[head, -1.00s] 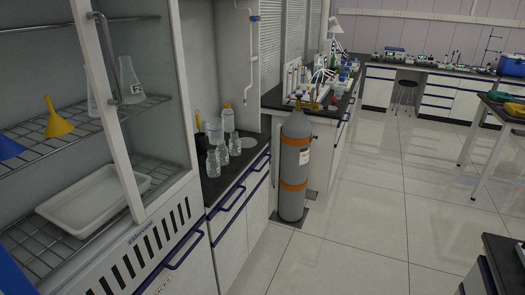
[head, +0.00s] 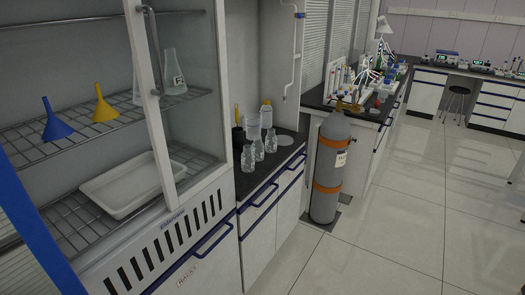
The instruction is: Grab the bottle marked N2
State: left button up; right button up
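Several small clear glass bottles (head: 259,149) stand on the dark counter in the middle of the head view. Any marking on them is too small to read. A clear bottle with a yellow cap (head: 266,114) stands behind them, next to a larger clear vessel (head: 252,127). A tall grey gas cylinder (head: 329,170) with orange bands stands on the floor to the right, with a small unreadable label. Neither of my grippers is in view.
On the left, a cabinet with a glass door (head: 157,100) holds a blue funnel (head: 57,122), a yellow funnel (head: 103,106), flasks (head: 174,75) and a white tray (head: 128,185). A crowded bench (head: 318,98) stands behind the cylinder. The tiled floor at right is clear.

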aim_at(258, 147)
jog(key=i+l, duration=0.7)
jog(key=i+l+u, duration=0.15)
jog(key=i+l, duration=0.6)
jog(key=l, duration=0.15)
